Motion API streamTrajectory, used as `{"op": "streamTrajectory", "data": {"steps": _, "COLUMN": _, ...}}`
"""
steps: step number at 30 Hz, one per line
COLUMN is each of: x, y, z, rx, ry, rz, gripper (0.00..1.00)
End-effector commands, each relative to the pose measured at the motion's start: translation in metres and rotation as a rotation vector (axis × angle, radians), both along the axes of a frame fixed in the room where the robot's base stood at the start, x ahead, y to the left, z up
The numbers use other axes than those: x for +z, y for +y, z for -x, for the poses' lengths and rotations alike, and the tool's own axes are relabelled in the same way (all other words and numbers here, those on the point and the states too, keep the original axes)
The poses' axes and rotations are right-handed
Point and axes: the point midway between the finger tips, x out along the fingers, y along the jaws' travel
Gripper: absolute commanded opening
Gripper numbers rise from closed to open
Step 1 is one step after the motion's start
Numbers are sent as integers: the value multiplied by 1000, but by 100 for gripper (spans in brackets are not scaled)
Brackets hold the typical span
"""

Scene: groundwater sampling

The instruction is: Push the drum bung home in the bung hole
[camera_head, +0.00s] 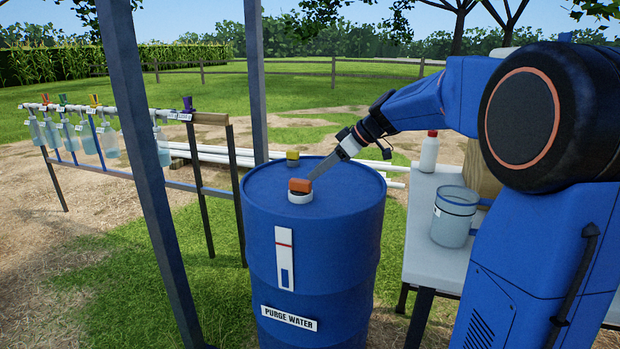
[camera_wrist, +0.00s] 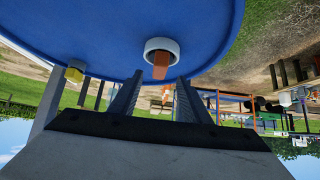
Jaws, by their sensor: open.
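The drum bung (camera_head: 300,185) is an orange block at the white-ringed bung hole (camera_head: 300,197) on top of the blue drum (camera_head: 345,235). Its orange part stands above the ring; how deep it sits I cannot tell. In the wrist view the orange bung (camera_wrist: 161,66) shows within the white ring (camera_wrist: 149,47). My gripper (camera_head: 312,177) reaches down from the right, its fingertips close beside the bung. In the wrist view my gripper (camera_wrist: 158,86) is open, its fingers apart on either side of the bung's line. Contact with the bung is not clear.
A yellow cap (camera_head: 292,155) stands at the drum top's far edge. A dark post (camera_head: 150,170) rises at the drum's left. A white table (camera_head: 425,225) with a blue-rimmed container (camera_head: 453,218) and a red-capped bottle (camera_head: 429,152) is at the right. The rest of the drum top is clear.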

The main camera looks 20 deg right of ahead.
Motion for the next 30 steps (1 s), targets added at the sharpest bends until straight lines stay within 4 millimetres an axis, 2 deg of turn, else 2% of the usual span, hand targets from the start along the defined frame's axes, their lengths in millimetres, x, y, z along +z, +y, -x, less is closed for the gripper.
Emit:
{"op": "streamTrajectory", "data": {"steps": 9, "x": 45, "y": -39, "z": 26, "rx": -3, "ry": -2, "rz": 2, "gripper": 43}}
{"op": "streamTrajectory", "data": {"steps": 15, "x": 66, "y": -55, "z": 39, "rx": -1, "ry": -3, "rz": 1, "gripper": 43}}
{"op": "streamTrajectory", "data": {"steps": 21, "x": 75, "y": -63, "z": 45, "rx": -1, "ry": -1, "rz": 0, "gripper": 43}}
{"op": "streamTrajectory", "data": {"steps": 30, "x": 76, "y": -64, "z": 46, "rx": 0, "ry": 0, "rz": 0, "gripper": 43}}
